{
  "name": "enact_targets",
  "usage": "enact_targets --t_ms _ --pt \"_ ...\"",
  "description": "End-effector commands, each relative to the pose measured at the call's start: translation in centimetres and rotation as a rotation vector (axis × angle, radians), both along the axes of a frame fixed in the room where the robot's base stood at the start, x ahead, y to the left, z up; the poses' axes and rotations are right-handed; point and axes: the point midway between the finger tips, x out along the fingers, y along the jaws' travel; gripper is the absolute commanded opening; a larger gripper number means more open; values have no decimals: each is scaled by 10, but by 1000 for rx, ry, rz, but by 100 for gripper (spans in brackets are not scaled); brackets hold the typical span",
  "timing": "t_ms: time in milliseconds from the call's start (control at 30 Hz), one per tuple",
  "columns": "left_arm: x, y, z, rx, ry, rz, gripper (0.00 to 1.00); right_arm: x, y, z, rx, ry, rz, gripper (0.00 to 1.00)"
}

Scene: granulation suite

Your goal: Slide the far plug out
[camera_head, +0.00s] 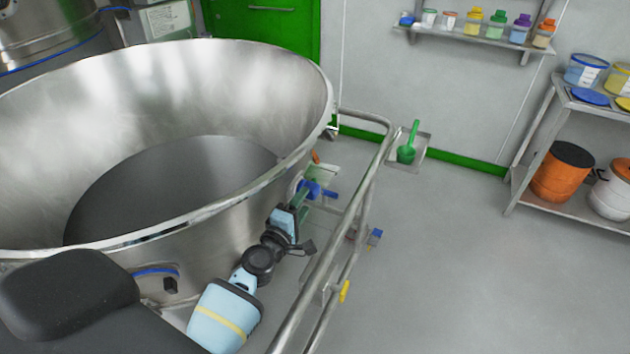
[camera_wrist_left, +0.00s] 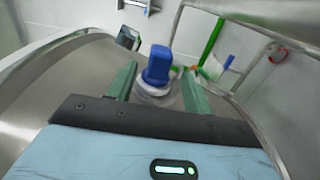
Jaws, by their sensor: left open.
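A blue plug (camera_head: 311,187) sits by the outer right side of the large steel bowl (camera_head: 200,80). In the left wrist view the blue plug (camera_wrist_left: 157,65) stands on a pale round collar (camera_wrist_left: 151,91). My left gripper (camera_head: 299,200) is open at the plug, with its green fingers on either side. In the left wrist view my left gripper (camera_wrist_left: 159,82) shows a gap between each finger and the plug, and nothing is clamped. The plug's lower end is hidden in the collar. My right gripper is not in view.
A steel tube rail (camera_head: 350,215) runs close to the right of my left arm. A green scoop (camera_head: 407,152) is beyond the rail. The floor at right is clear before the shelf rack (camera_head: 530,165).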

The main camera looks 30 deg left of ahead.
Motion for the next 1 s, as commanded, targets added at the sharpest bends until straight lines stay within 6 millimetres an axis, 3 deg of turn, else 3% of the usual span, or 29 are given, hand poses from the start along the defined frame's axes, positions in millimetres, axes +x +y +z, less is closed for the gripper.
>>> enact_targets --t_ms 233,700,1000 --pt "9 1 -1 0 0 0 51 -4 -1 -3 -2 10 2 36" --pt "67 4 -2 1 1 0 51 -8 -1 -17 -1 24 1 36" --pt "78 5 0 1 0 0 51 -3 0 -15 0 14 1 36"
